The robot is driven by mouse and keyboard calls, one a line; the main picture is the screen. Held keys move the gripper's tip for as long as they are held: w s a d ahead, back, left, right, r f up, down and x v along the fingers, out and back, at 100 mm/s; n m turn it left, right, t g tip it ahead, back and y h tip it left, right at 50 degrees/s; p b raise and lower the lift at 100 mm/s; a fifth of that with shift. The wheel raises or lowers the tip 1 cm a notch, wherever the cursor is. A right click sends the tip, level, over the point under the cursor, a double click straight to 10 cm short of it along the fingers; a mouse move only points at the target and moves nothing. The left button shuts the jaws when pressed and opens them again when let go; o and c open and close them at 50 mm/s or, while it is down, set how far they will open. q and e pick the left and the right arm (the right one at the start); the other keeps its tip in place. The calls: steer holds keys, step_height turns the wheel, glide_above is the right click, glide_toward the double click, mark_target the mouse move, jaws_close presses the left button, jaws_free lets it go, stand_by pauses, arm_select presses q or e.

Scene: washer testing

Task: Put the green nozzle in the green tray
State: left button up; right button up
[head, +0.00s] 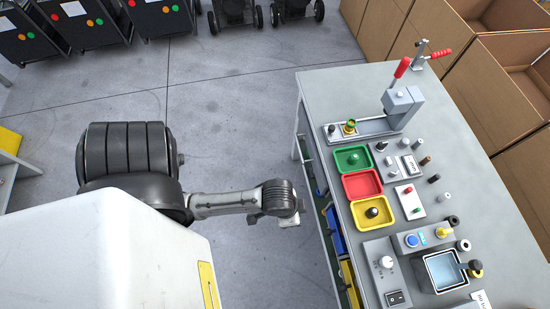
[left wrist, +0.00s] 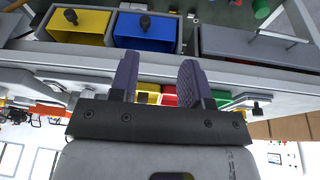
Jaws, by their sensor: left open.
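My right gripper is not in view.
A red tray (head: 362,184) and a yellow tray (head: 373,227) with a dark knob in it line the near edge. A lever press (head: 402,105) stands at the back. Blue (left wrist: 130,42) and yellow (left wrist: 65,36) bins sit under the tabletop. Cardboard boxes (head: 500,90) stand right.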

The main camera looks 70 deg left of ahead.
arm_select(q)
steer(key=shift+y, duration=0.4)
steer(key=s, duration=0.1)
steer(key=s+a+r, duration=0.1)
steer(key=s, duration=0.1)
steer(key=s+r, duration=0.1)
steer(key=s, duration=0.1)
steer(key=shift+a, duration=0.3)
steer(key=shift+r, duration=0.2)
step_height(320, 180, up, 28)
steer(key=p, duration=2.8)
